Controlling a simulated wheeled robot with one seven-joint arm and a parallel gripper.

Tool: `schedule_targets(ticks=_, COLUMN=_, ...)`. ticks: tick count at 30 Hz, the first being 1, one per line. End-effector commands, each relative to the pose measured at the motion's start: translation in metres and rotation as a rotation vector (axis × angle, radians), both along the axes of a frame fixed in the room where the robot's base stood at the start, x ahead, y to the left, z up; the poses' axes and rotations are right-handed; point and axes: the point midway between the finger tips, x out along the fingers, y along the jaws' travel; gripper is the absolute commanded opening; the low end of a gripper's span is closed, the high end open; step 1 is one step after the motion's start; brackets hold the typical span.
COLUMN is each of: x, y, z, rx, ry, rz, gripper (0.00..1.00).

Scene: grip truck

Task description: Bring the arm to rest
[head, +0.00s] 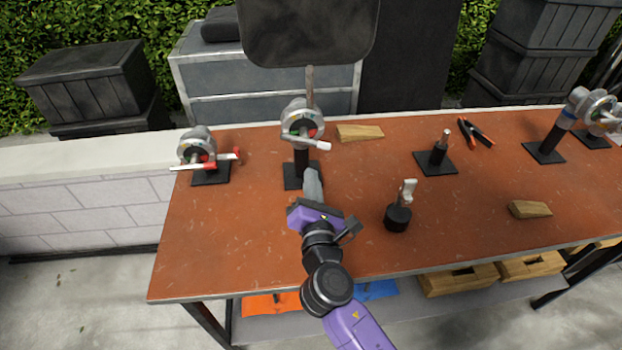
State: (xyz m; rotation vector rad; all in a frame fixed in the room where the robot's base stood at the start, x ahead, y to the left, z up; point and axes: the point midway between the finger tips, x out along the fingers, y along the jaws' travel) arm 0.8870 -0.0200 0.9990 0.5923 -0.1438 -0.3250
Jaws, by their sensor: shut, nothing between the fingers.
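My arm reaches up from the bottom of the head view over the front left part of the red-brown workbench (240,255). My gripper (312,178) is at the end of the purple wrist, with its fingers shut and nothing held. It points away from me toward a grip head (302,122) standing upright on a black stem and square black base. The fingertips overlap the front of that base in the picture; I cannot tell whether they touch it. A dark flag panel (308,28) on a grey rod rises behind this grip head.
A grip head with red-tipped handles (197,150) stands at left. A black stud base (398,217), a pin on a plate (437,155), pliers (477,132) and wooden wedges (530,209) lie right. More grip heads (590,110) stand far right. The front left bench top is clear.

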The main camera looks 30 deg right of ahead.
Motion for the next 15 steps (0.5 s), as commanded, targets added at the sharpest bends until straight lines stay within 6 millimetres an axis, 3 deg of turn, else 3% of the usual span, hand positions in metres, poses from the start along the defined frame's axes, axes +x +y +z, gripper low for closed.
schedule_targets(ticks=1, x=-0.015, y=0.006, z=-0.001, rx=0.000, ry=0.002, rz=0.005, gripper=0.00)
schedule_targets(ticks=6, x=-0.049, y=0.018, z=-0.002, rx=0.000, ry=0.002, rz=0.005, gripper=0.00)
schedule_targets(ticks=15, x=-0.084, y=0.030, z=-0.002, rx=0.000, ry=0.000, rz=0.004, gripper=0.00)
